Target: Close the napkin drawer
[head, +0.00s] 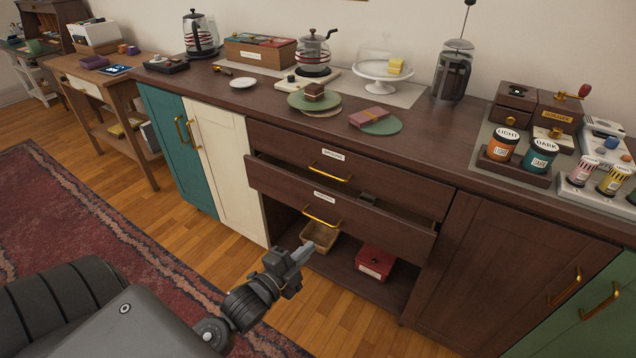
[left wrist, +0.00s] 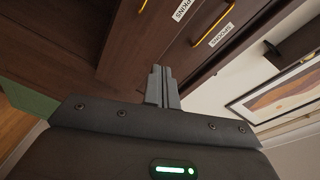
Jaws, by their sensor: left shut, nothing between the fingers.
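The napkin drawer (head: 285,190) is the lower of two dark wood drawers in the sideboard and stands pulled out. Its front carries a white label and a brass handle (head: 322,216), and a small grey item shows inside. In the left wrist view its label (left wrist: 183,8) is partly cut off, reading "PKINS". My left gripper (head: 303,253) is shut and empty, in front of the sideboard and just below the drawer's handle in the head view. Its closed fingers (left wrist: 162,85) point toward the dark wood fronts in the left wrist view. My right gripper is not in view.
The spoons drawer (head: 285,143) above is shut. An open shelf below holds a tan basket (head: 320,236) and a red box (head: 375,262). A cream door (head: 228,175) stands left and a dark wood door (head: 490,270) right. The countertop carries kettles, plates and jars.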

